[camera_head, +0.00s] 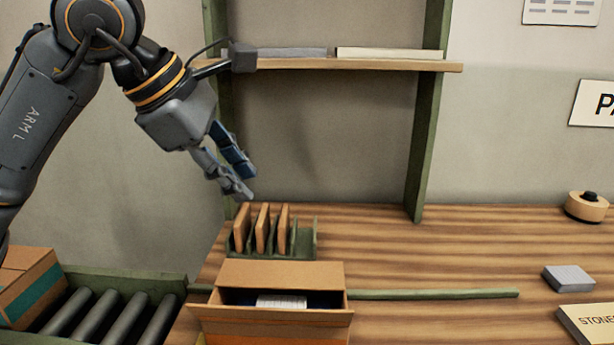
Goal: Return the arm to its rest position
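My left arm (38,115) comes in from the upper left, bent at the elbow. Its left gripper (246,183) hangs in the air, pointing down and right, above the back left of the wooden table. Its two fingers stand apart with nothing between them. Below the fingertips is a green rack (303,243) holding several upright brown wooden pieces (262,228). The fingers appear clear of them. My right gripper is not in view.
An open cardboard box (280,274) with papers (281,301) stands before the rack. A shelf (364,64) in a green frame is behind. A roller conveyor (98,318) with a carton (27,281) is lower left. A green strip (435,294) crosses the table (400,245), clear at mid-right.

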